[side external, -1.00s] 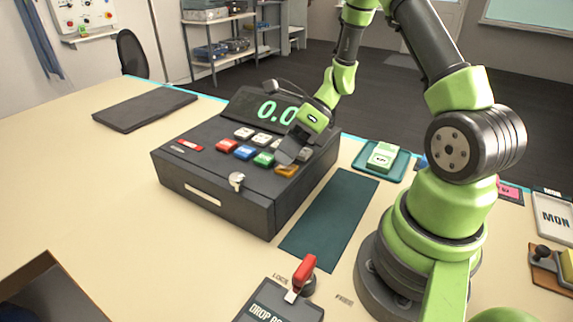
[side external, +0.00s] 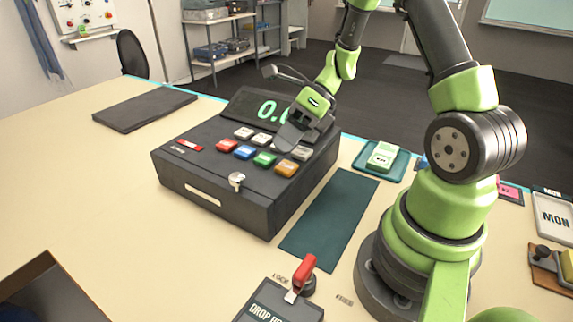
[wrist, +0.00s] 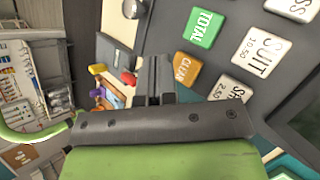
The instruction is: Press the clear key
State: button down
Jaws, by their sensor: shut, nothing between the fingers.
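The cash register (side external: 200,165) stands on the table in the side view. Its orange clear key (side external: 286,168) is at the front right of the coloured row, and it also shows in the wrist view (wrist: 187,68) with its label. My gripper (side external: 282,147) is shut and empty above the back of the keypad, behind the clear key. In the wrist view the shut fingers (wrist: 160,66) appear just left of the clear key. I cannot tell their exact height. The display (side external: 265,108) shows a green zero, its right part hidden by my gripper.
The green total key (side external: 264,159) is beside the clear key; white keys, one labelled suit (wrist: 261,48), are close by. A red-handled lever (side external: 305,270) stands at the front. A dark green mat (side external: 330,220) and a money tray (side external: 400,170) lie right of the register.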

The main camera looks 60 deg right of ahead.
aim_at(286, 164)
jog(key=shift+r, duration=1.9)
jog(key=s+a+r+n+t+h, duration=0.1)
jog(key=s+a+r+n+h, duration=0.2)
jog(key=n, duration=1.1)
jog(key=s+a+r+n+t+h, duration=0.2)
jog(key=s+a+r+n, duration=0.3)
jog(key=s+r+n, duration=0.4)
jog(key=r+n+h, duration=0.1)
jog(key=n, duration=0.3)
jog(key=shift+s+r+n, duration=0.15)
jog(key=shift+s+n, duration=0.2)
jog(key=shift+n, duration=0.05)
